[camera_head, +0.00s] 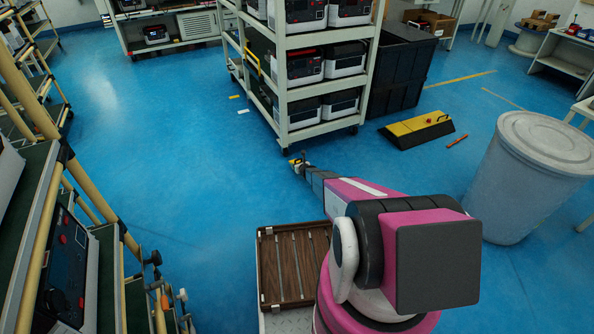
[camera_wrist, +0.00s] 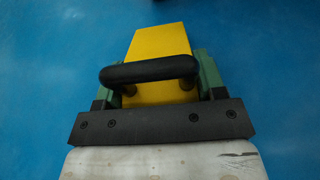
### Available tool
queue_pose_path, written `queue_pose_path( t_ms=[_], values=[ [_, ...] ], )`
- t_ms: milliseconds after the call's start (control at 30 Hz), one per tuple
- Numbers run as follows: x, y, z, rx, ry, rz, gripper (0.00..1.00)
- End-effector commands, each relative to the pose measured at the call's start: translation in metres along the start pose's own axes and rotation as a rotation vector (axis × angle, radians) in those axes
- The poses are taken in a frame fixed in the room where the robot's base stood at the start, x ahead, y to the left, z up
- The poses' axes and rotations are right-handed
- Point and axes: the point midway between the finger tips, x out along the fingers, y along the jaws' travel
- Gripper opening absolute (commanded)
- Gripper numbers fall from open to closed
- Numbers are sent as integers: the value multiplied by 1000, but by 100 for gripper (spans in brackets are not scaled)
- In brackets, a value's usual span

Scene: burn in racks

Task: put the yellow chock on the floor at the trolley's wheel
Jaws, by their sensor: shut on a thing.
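The yellow chock (camera_wrist: 160,42) with its black bar handle (camera_wrist: 150,70) fills the middle of the wrist view, with blue floor around it. My gripper (camera_wrist: 156,78) is shut on the chock, its green fingers on either side. In the head view my gripper (camera_head: 298,164) is at the end of my outstretched arm, and only a small bit of yellow shows there. It is just in front of the trolley (camera_head: 328,131), close to its near wheel (camera_head: 285,151). I cannot tell whether the chock touches the floor or the wheel.
A black bin (camera_head: 400,75) stands right of the trolley. A yellow-and-black wedge block (camera_head: 415,130) and an orange stick (camera_head: 457,140) lie on the floor, near a large grey lidded barrel (camera_head: 520,180). A rack (camera_head: 70,260) stands at left.

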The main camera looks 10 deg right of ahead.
Motion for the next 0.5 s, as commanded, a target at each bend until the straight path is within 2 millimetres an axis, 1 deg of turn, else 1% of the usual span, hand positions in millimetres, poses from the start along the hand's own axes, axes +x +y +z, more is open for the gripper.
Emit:
queue_pose_path(
  t_ms=[33,167,267,400,500],
  values=[
    [9,0,-1,0,-1,1,27],
    [13,1,-5,1,-1,0,27],
    [17,0,-15,0,0,0,27],
    [25,0,-34,2,0,1,27],
    [26,1,-39,0,-1,1,27]
  ],
)
